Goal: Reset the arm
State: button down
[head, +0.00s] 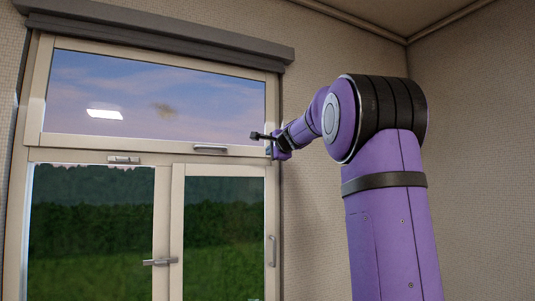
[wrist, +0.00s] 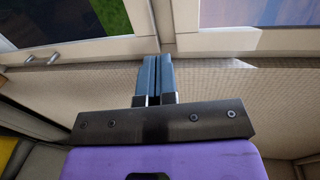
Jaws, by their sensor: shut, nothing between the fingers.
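My purple arm stands raised at the right of the head view, bent over at the top. My gripper (head: 259,136) is at the arm's far end, in front of the right side of the window frame in that picture. In the wrist view my gripper (wrist: 157,58) has its two blue-grey fingers side by side. It is shut and empty. The fingertips show against the pale window frame; I cannot tell whether they touch it.
The window (head: 155,95) has an upper pane, with glazed panels below. A handle (head: 160,262) and another handle (head: 272,251) stick out from the lower panels. A dark roller housing (head: 160,35) runs above. The textured wall (head: 470,130) at right is bare.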

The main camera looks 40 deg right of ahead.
jog(key=shift+s+a, duration=0.1)
jog(key=shift+s, duration=0.3)
jog(key=s+a+f+n+g+y, duration=0.15)
jog(key=s+a+f+n, duration=0.3)
jog(key=a, duration=0.45)
jog(key=s+a+f+n+g+y, duration=0.1)
jog(key=s+a+f+n+y, duration=0.25)
jog(key=a, duration=0.55)
jog(key=s+a+f+n+g+y, duration=0.1)
jog(key=s+a+f+n+g, duration=0.1)
jog(key=s+a+f+n, duration=0.5)
jog(key=s+a+f+n+g, duration=0.2)
jog(key=s+a+f, duration=0.3)
jog(key=s+f, duration=0.4)
jog(key=s+a+f+n+g+h, duration=0.1)
jog(key=s+a+f+n+g, duration=0.2)
jog(key=s+f, duration=0.6)
jog(key=shift+s+a+n, duration=0.7)
jog(key=shift+a+n, duration=0.1)
jog(key=shift+a, duration=0.3)
jog(key=shift+g, duration=0.25)
